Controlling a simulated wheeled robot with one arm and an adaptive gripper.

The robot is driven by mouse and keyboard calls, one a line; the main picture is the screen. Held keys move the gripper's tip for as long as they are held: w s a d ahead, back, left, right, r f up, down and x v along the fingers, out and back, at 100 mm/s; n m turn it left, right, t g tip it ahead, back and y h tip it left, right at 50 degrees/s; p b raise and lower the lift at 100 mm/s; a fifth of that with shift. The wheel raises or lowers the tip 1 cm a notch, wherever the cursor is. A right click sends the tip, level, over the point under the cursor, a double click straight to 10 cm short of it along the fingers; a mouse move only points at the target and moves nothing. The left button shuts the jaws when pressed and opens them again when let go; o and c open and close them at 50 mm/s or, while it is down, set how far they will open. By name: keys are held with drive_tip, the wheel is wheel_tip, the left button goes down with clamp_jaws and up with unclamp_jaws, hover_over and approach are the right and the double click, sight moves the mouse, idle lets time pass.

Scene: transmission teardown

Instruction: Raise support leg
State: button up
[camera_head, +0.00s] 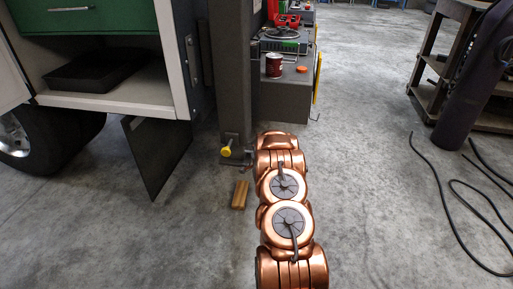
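A dark grey upright post (230,75), which looks like the support leg, stands left of centre. A yellow round knob (226,151) sticks out at its lower end, above a small metal foot (237,161). My copper-coloured arm reaches from the bottom edge up to just right of the foot. My gripper does not show; the arm's far links hide that area. I cannot tell whether anything touches the knob or the leg.
A wooden block (240,195) lies on the concrete floor left of my arm. A cabinet with a green drawer (88,16) and a wheel (30,140) stand left. A grey bench (283,98) holds a red can (273,66). A black cable (450,205) lies right.

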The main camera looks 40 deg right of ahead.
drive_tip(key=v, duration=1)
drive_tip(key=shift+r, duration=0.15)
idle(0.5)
